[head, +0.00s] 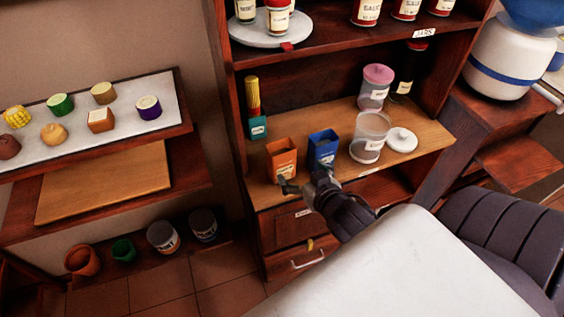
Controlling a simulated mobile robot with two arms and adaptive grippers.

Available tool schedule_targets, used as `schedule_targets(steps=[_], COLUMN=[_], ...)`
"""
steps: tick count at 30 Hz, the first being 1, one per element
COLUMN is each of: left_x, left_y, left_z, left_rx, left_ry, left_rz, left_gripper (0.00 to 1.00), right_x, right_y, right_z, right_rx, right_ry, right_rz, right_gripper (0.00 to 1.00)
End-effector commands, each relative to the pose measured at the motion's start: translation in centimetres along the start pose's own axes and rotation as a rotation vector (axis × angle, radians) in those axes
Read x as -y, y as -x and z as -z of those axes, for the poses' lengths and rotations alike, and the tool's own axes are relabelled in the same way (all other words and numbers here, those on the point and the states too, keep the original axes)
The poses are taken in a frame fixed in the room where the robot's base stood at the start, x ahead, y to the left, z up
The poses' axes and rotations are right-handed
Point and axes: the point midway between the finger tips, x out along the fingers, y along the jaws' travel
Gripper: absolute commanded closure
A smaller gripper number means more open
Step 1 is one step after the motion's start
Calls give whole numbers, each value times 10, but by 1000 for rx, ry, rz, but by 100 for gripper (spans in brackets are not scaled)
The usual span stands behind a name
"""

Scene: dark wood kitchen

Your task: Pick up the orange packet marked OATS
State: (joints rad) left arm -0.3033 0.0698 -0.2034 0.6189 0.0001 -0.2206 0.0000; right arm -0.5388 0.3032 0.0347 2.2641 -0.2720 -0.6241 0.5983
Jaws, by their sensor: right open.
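The orange packet (281,158) stands upright at the front left of the wooden shelf of the cabinet. It has a pale label on its front; the lettering is too small to read. My right gripper (304,184) is open, in front of the shelf's edge. One finger is by the lower front of the orange packet and the other is near the blue packet (323,147). I cannot tell whether a finger touches either packet. My left gripper is not in view.
A teal box (258,128) with a yellow-topped item stands behind the orange packet. To the right are an open clear jar (370,138), a white lid (402,139), a pink-lidded jar (376,86) and a dark bottle (408,72). Drawers (290,228) lie below the shelf.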

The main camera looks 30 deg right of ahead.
Motion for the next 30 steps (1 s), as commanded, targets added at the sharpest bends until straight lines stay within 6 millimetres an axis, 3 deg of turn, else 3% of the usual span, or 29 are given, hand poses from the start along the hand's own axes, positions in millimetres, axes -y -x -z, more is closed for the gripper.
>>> schedule_targets(steps=[7, 14, 24, 30], left_x=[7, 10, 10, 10], left_y=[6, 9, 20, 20], left_z=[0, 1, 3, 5], left_rx=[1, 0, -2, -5], left_ry=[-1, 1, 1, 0], left_rz=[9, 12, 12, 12], left_gripper=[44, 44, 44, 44], right_x=[0, 1, 5, 5], right_y=[-48, -64, -108, -112], right_z=[2, 2, 4, 3], right_rx=[-1, 0, 0, 1], right_ry=[1, 2, 2, 2], right_rz=[0, 1, 1, 1], right_gripper=[0, 0, 0, 0])
